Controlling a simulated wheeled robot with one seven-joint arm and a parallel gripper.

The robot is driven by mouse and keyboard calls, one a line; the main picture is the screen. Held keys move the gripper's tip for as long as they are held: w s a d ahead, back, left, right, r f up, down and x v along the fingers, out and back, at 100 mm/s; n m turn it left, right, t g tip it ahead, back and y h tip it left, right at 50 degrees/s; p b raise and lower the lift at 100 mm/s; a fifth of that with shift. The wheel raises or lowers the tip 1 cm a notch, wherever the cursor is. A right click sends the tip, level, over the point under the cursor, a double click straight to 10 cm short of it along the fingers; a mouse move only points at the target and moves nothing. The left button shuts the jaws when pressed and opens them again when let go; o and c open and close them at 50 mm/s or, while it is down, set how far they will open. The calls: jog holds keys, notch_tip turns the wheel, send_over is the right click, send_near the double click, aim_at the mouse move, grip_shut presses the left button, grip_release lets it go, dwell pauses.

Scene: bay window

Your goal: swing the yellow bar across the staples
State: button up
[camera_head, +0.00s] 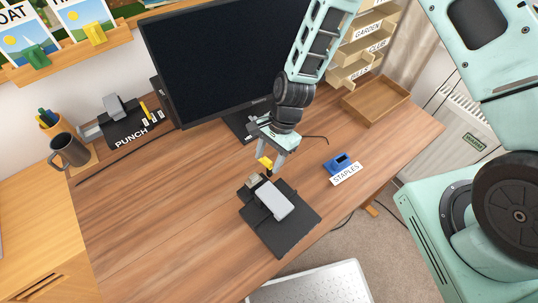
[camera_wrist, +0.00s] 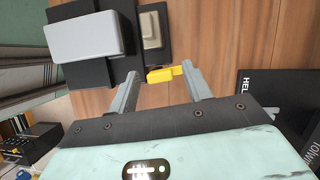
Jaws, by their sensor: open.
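The yellow bar (camera_head: 265,162) is at my gripper's fingers, beside the far left corner of a black base (camera_head: 281,238) with a pale grey block (camera_head: 272,200) on it. In the wrist view the yellow bar (camera_wrist: 163,74) lies between the fingertips, its right end at the right finger. I cannot tell whether they touch. My gripper (camera_wrist: 160,76) is open. A beige piece (camera_wrist: 151,27) sits beside the grey block (camera_wrist: 88,37). A STAPLES label (camera_head: 346,174) lies in front of a small blue holder (camera_head: 339,162) to the right. Loose staples are not discernible.
A large monitor (camera_head: 215,60) stands behind. A black PUNCH device (camera_head: 135,128) and a dark mug (camera_head: 68,150) are at the left. An empty wooden tray (camera_head: 376,100) is at the back right. The desk's left middle (camera_head: 150,210) is clear.

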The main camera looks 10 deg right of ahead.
jog(key=shift+c, duration=0.3)
jog(key=c, duration=0.9)
jog(key=shift+c, duration=0.2)
